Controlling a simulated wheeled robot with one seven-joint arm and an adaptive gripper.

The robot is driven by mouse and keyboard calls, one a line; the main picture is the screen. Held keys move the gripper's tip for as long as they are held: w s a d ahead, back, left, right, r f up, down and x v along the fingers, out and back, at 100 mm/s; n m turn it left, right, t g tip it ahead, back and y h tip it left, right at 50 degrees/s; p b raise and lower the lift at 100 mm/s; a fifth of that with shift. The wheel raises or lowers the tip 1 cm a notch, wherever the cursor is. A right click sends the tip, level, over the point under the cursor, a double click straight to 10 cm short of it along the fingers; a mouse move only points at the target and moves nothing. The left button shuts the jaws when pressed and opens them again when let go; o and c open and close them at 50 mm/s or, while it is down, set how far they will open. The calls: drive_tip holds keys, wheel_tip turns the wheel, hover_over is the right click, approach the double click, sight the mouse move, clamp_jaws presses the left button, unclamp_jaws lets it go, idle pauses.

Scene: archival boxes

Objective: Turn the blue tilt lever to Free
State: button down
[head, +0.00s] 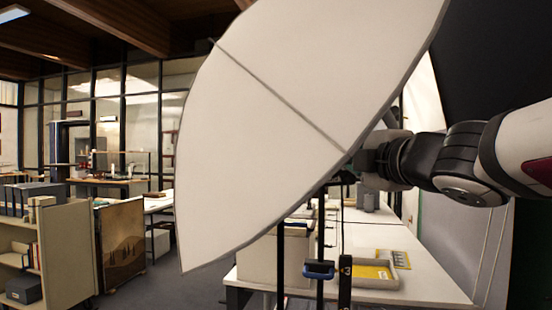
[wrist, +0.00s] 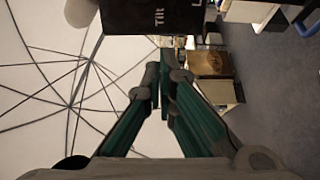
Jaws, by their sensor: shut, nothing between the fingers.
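In the wrist view a black block (wrist: 150,16) marked "Tilt" shows at the top edge, with part of a second label cut off. No blue lever is visible on the part of the block in frame. My gripper (wrist: 160,85) is shut and empty, its green fingers below the block in the picture. In the head view the gripper's tips are hidden behind the large white umbrella (head: 290,110). A blue part (head: 318,270) sits by a black pole low in the head view; I cannot tell whether it is the tilt lever.
The umbrella's ribbed inside (wrist: 60,100) fills the left of the wrist view, close to my fingers. A white table (head: 430,285) with a yellow-lined tray (head: 375,270) stands below my arm. A shelf cart (head: 65,250) is at left. Floor (wrist: 275,105) shows at right in the wrist view.

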drive_tip(key=w+d, duration=0.1)
drive_tip(key=w, duration=1)
drive_tip(key=shift+w+d, duration=0.2)
drive_tip(key=shift+w, duration=0.1)
